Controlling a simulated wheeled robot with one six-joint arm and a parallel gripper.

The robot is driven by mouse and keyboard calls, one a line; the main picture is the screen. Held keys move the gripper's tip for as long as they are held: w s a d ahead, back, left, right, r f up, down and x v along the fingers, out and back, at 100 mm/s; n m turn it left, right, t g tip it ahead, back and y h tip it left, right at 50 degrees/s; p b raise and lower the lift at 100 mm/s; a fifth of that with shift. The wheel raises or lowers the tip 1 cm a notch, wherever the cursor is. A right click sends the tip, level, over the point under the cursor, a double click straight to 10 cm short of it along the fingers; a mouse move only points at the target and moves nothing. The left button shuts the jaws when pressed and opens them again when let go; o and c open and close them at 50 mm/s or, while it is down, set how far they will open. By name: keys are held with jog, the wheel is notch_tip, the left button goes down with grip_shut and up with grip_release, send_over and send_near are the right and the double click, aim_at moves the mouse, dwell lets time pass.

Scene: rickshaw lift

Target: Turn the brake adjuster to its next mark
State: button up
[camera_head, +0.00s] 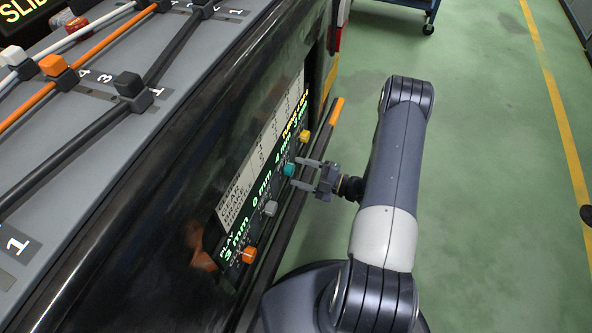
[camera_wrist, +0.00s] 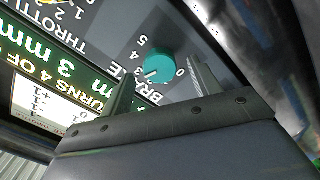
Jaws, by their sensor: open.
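The brake adjuster is a teal round knob (camera_wrist: 153,65) on a dark panel lettered BRAKE, with numbers around it. A pale pointer line shows on the knob's lower side; I cannot tell which mark it meets. The knob also shows in the head view (camera_head: 289,170), third up the panel. My gripper (camera_head: 297,171) is open at the panel, its two fingers level with the teal knob. In the wrist view the open fingers (camera_wrist: 161,84) lie to either side of the knob. No contact with it is visible.
A yellow knob (camera_head: 304,136) sits above the teal one; a grey knob (camera_head: 271,208) and an orange knob (camera_head: 249,255) sit below. A lit display (camera_head: 262,185) runs beside them. A dark bar with an orange end (camera_head: 336,110) stands close by. Green floor (camera_head: 490,200) is open at right.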

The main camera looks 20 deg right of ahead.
jog(key=v, duration=0.8)
jog(key=shift+d+p, duration=0.2)
jog(key=shift+p, duration=0.1)
